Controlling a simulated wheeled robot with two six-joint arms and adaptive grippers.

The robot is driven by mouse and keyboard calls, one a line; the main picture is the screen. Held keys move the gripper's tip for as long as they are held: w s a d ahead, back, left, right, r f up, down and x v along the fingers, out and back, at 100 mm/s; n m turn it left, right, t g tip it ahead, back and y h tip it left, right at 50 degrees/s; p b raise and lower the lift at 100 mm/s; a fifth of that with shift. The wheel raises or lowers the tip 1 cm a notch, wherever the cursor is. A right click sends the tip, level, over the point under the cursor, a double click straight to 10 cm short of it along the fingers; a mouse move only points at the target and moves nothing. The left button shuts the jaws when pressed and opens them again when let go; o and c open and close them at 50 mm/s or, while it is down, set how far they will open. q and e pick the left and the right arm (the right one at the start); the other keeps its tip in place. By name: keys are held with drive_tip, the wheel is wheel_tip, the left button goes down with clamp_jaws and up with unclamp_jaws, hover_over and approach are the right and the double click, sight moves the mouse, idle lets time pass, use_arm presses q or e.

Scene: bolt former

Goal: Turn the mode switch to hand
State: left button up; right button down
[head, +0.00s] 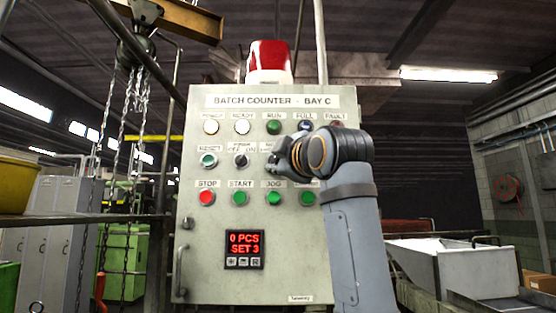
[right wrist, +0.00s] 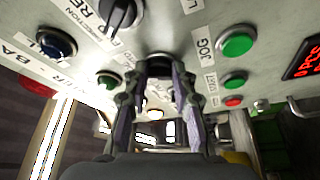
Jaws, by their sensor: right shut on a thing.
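The grey control panel (head: 205,250) faces me, headed BATCH COUNTER - BAY C. My right gripper (head: 279,160) is at its middle row, above the JOG button (head: 273,198). In the right wrist view, the gripper (right wrist: 160,75) points at the panel, its two fingers shut on a dark switch knob (right wrist: 158,59) beside the JOG label. The fingers hide most of this knob, and its label and setting cannot be read, so I cannot confirm it is the mode switch. A black selector with an OFF/ON label (head: 240,160) is to its left. My left gripper is out of view.
Lamps line the panel's top row, with the blue FULL lamp (right wrist: 55,42) near the gripper. Another black selector (right wrist: 118,13) is close to the fingers. The red STOP button (head: 207,198) and counter display (head: 244,243) are below. Chains (head: 135,90) hang at left.

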drive_tip(key=shift+r+n+g+p, duration=0.25)
drive_tip(key=shift+n+g+p, duration=0.25)
drive_tip(key=shift+n, duration=1.1)
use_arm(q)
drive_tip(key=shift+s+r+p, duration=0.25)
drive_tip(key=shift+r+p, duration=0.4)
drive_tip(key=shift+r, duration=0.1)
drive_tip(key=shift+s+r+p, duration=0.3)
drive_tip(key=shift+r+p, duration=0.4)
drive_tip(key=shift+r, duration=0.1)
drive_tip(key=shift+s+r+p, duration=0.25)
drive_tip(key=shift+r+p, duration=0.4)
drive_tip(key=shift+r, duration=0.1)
use_arm(e)
drive_tip(key=shift+r+n+g+h, duration=0.15)
drive_tip(key=shift+n+g+h, duration=0.4)
drive_tip(key=shift+n, duration=1.2)
drive_tip(key=shift+r+n+g+h, duration=0.15)
drive_tip(key=shift+n+g, duration=0.8)
drive_tip(key=shift+n, duration=0.8)
drive_tip(key=c, duration=1.1)
unclamp_jaws()
